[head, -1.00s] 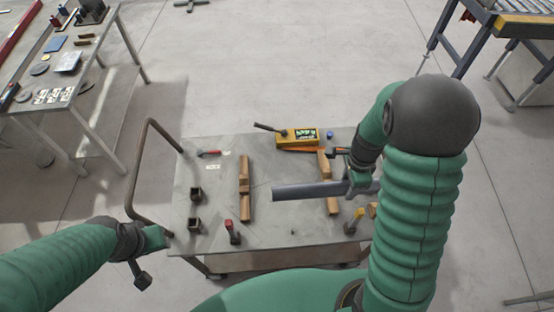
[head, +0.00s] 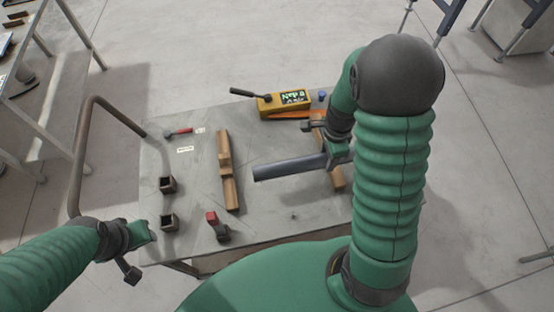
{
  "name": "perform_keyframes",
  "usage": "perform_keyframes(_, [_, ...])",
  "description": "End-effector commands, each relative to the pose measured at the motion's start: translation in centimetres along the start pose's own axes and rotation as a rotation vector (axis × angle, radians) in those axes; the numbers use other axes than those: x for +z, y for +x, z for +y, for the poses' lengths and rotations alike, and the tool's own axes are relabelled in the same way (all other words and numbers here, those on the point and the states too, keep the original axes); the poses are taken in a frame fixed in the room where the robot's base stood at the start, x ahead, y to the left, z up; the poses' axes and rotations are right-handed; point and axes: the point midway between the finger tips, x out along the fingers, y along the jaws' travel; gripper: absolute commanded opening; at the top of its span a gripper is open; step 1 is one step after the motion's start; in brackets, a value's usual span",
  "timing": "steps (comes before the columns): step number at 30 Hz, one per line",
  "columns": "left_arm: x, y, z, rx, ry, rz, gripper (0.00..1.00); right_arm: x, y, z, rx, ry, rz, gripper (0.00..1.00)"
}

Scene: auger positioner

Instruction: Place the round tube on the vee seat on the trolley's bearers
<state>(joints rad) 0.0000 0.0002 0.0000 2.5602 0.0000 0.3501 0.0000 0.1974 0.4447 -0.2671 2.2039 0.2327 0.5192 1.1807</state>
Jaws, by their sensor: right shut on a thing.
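The round tube (head: 286,168) is a grey cylinder, held roughly level in the head view. My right gripper (head: 334,155) is shut on it near its right part, and my arm hides its right end. The tube's free left end points toward the left wooden bearer (head: 229,182), with a gap between them in the picture. The right wooden bearer (head: 337,178) is partly hidden by my gripper and the tube. Both bearers lie on the grey trolley top (head: 275,218); each has a raised block near its middle. My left gripper (head: 137,255) is off the trolley's left edge; its jaws are unclear.
A yellow box with a green display (head: 286,102) stands at the back. Two small square sockets (head: 168,221), a red-topped tool (head: 217,226) and a red-handled tool (head: 179,132) lie on the trolley. Its bent handle (head: 84,140) rises at left. A bench (head: 62,40) stands far left.

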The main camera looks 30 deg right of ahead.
Motion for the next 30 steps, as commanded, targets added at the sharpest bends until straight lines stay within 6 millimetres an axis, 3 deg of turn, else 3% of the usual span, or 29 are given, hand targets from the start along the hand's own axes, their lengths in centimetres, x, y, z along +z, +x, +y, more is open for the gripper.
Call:
perform_keyframes(8, [0.0,0.2,0.0,0.0,0.0,0.001,0.36,0.8,0.3,-0.7,-0.002,-0.002,0.0,0.0])
perform_keyframes(24, [-0.2,-0.7,0.0,0.0,0.0,0.001,0.36,11.5,1.5,-8.3,-0.003,-0.003,0.0,0.0])
perform_keyframes(30, [-0.2,-0.8,0.0,0.0,0.0,0.0,0.36,13.0,1.9,-9.4,-0.002,0.0,0.0,0.0])
